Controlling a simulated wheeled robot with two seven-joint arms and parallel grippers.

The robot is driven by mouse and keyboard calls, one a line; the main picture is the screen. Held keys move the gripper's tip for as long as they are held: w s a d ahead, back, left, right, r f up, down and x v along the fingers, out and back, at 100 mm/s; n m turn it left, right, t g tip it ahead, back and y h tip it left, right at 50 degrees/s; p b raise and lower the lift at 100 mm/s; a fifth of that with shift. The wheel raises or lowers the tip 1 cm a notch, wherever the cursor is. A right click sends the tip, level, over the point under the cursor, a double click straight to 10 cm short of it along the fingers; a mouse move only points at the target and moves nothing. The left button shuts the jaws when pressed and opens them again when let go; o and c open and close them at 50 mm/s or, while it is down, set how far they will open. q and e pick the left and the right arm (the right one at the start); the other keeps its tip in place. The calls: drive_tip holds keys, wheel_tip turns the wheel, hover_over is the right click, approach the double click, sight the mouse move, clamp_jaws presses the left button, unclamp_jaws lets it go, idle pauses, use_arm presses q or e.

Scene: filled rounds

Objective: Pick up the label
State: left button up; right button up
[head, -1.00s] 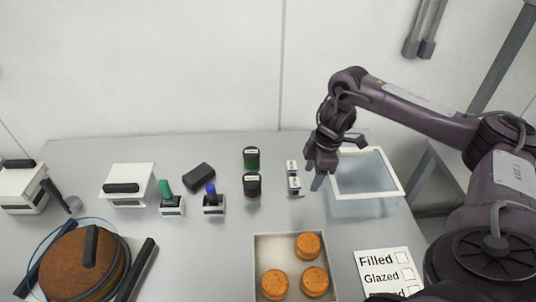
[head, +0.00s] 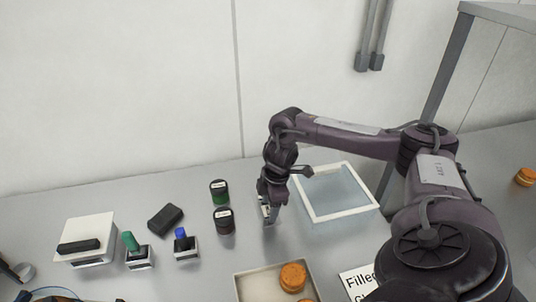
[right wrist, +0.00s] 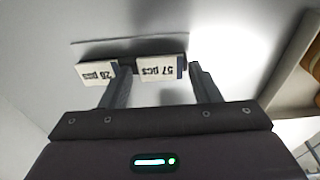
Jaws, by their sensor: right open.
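Two small white labels stand side by side on a dark holder in the right wrist view. One label reads "57 pcs" (right wrist: 161,70) and the other reads "20 pcs" (right wrist: 96,75); both appear upside down there. My right gripper (right wrist: 160,78) is open, with one finger on each side of the "57 pcs" label. The left finger is by the gap between the two labels. Contact cannot be told. In the head view my right gripper (head: 270,212) is low over the labels and mostly hides them. My left gripper is not in view.
A white-framed clear tray (head: 335,192) lies right of the gripper. Green-topped (head: 220,192) and dark round pots (head: 224,220) stand left. A box with orange rounds (head: 262,284) and a "Filled" card (head: 357,281) are in front. Stamps (head: 186,246) stand farther left.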

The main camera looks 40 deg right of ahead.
idle(0.4)
drive_tip(key=c, duration=0.4)
drive_tip(key=shift+c, duration=0.2)
